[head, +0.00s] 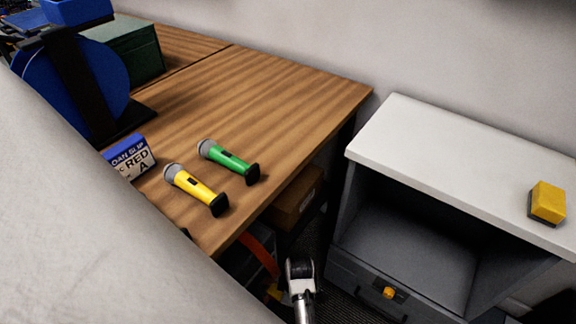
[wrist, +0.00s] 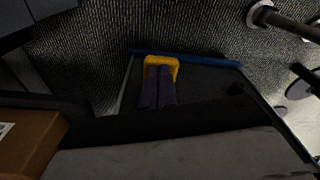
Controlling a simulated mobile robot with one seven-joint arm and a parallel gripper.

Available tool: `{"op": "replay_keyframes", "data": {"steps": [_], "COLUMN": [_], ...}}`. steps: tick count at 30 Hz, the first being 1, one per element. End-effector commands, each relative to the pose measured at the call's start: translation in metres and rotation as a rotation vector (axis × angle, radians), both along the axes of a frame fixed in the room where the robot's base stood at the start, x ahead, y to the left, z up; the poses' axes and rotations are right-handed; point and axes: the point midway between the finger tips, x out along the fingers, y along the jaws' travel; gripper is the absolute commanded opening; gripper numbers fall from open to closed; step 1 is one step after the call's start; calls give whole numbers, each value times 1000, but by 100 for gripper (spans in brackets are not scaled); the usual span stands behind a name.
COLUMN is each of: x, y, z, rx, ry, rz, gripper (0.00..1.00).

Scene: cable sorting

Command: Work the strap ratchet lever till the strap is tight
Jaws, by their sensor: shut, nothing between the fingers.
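In the wrist view, my gripper (wrist: 158,68) shows as two purple fingers side by side, shut with no gap between them. A yellow U-shaped piece (wrist: 163,60), possibly the ratchet lever, lies around the fingertips; whether they touch it cannot be told. Behind it is a dark flat surface (wrist: 205,77) with a blue edge. In the head view, an orange strap-like band (head: 258,252) shows under the table, and a small yellow part (head: 273,292) lies below it. My arm hides much of the left and the gripper there. The strap's tightness cannot be seen.
A wooden table (head: 290,90) holds a yellow microphone (head: 193,186), a green microphone (head: 227,158) and a blue reel (head: 75,85). A grey cabinet (head: 440,140) stands right. A cardboard box (wrist: 30,140) is at the wrist view's left. Dark carpet (wrist: 200,30) shows beyond.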

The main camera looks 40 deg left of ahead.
Motion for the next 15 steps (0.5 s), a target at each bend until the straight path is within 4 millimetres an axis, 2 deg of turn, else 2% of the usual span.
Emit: {"op": "replay_keyframes", "data": {"steps": [10,12,15], "x": [0,0,0], "y": [-1,-1,-1], "z": [-39,-43,-40], "rx": [-2,-2,-1], "ry": [2,2,1], "rz": [-1,-1,-1], "gripper": [0,0,0]}}
